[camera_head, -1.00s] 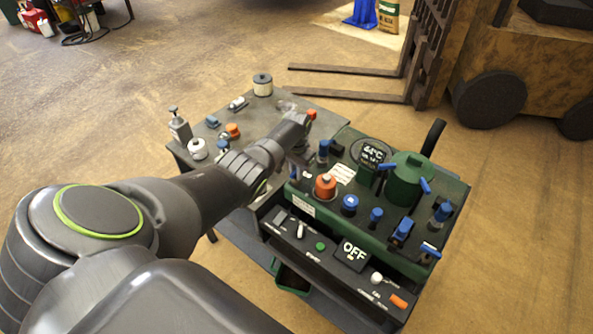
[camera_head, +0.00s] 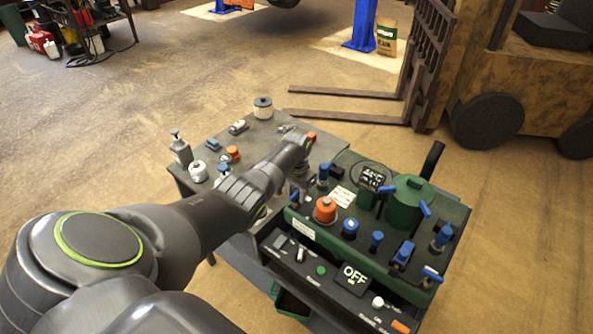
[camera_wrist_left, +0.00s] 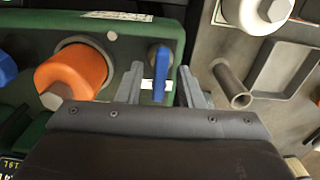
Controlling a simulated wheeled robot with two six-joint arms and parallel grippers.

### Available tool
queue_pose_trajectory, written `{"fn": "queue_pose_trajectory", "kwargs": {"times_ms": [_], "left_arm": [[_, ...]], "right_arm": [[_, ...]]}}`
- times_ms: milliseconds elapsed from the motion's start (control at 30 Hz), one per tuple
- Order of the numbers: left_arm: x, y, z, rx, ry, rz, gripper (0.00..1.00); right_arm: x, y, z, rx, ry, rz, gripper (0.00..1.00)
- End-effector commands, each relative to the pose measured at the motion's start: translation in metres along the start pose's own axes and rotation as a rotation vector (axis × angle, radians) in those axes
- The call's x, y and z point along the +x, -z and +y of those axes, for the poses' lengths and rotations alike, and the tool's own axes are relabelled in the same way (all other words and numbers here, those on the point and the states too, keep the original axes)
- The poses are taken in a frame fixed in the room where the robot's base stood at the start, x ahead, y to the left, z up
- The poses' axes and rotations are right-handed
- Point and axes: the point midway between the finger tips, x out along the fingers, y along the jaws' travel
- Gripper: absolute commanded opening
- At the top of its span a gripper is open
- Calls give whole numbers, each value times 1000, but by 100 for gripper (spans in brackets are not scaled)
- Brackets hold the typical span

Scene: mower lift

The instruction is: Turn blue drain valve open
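The blue valve lever (camera_wrist_left: 160,72) stands out from the green machine's edge in the left wrist view, to the right of an orange knob (camera_wrist_left: 72,75). My left gripper (camera_wrist_left: 160,85) is open, with one finger on each side of the lever. A gap shows on both sides of the lever, and whether either finger touches it I cannot tell. In the head view my left gripper (camera_head: 300,183) points down at the left end of the green machine (camera_head: 340,240), and my wrist partly hides it. My right gripper is not in view.
The machine carries several other blue handles, an orange knob (camera_head: 325,209), a green tank (camera_head: 405,204) and an OFF display (camera_head: 353,276). A grey table (camera_head: 235,135) with loose parts adjoins it. A forklift (camera_head: 500,80) stands behind; open floor lies around.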

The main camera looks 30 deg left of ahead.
Motion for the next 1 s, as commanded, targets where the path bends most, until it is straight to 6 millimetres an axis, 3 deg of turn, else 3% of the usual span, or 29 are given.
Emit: {"fn": "queue_pose_trajectory", "kwargs": {"times_ms": [333,800,1000], "left_arm": [[-51,0,0,0,1,3,34],[-140,0,-1,1,3,4,34],[-162,0,-1,-1,1,1,34]], "right_arm": [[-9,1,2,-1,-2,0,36],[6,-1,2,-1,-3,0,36],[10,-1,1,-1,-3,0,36]]}}
